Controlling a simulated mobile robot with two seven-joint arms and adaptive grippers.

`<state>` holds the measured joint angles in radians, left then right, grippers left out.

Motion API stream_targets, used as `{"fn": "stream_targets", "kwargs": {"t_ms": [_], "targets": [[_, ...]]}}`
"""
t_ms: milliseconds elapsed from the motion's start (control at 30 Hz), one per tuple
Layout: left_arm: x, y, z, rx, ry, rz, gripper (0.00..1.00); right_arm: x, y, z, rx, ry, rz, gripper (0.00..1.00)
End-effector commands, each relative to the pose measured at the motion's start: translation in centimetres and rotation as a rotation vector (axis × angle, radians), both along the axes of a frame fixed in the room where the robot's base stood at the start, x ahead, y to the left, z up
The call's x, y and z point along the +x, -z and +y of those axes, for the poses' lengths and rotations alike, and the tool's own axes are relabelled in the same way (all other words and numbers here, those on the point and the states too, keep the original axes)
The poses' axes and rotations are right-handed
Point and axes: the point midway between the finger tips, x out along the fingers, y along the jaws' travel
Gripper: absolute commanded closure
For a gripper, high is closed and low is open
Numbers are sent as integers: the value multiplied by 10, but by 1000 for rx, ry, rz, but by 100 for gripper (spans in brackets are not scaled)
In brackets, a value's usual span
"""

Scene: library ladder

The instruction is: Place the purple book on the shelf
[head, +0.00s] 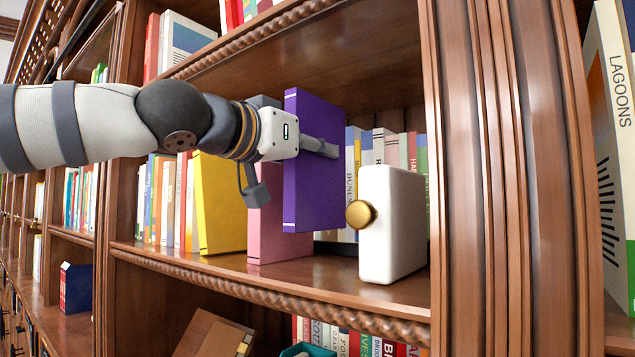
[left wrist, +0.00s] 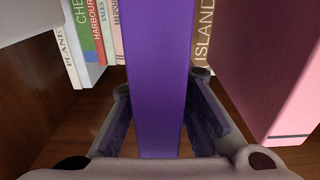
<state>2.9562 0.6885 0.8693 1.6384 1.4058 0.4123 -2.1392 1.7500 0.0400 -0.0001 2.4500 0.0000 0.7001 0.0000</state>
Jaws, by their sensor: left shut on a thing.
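The purple book (head: 312,190) is upright, with my left gripper (head: 318,147) shut on it. Its lower edge shows above the front of the middle shelf (head: 330,287), so it appears raised off the board. It is between a pink book (head: 278,232) on its left and a white block with a gold knob (head: 392,225) on its right. In the left wrist view the purple book (left wrist: 158,70) stands between the two fingers (left wrist: 160,100), with the pink book (left wrist: 268,75) to the right. My right gripper is not in view.
A yellow book (head: 221,205) stands left of the pink one. A row of books (head: 385,150) fills the back of the shelf. A carved upright (head: 500,180) bounds the compartment on the right. Bare board shows between the pink book and the white block.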

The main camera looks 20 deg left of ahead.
Motion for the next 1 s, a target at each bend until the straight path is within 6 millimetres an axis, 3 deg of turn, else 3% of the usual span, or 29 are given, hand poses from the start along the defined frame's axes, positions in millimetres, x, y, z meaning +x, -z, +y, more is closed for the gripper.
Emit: {"fn": "stream_targets", "kwargs": {"t_ms": [300,733,767,800,833,1000], "targets": [[0,43,0,-3,1,0,100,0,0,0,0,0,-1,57],[2,49,-1,-1,0,-5,100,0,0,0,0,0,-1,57],[2,49,-1,-1,-1,-3,75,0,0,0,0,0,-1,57],[2,49,-1,-1,-1,-3,66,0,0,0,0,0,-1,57],[2,49,-1,-1,-1,-3,62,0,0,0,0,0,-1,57],[3,49,-1,-1,-1,-2,62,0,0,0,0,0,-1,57]]}}
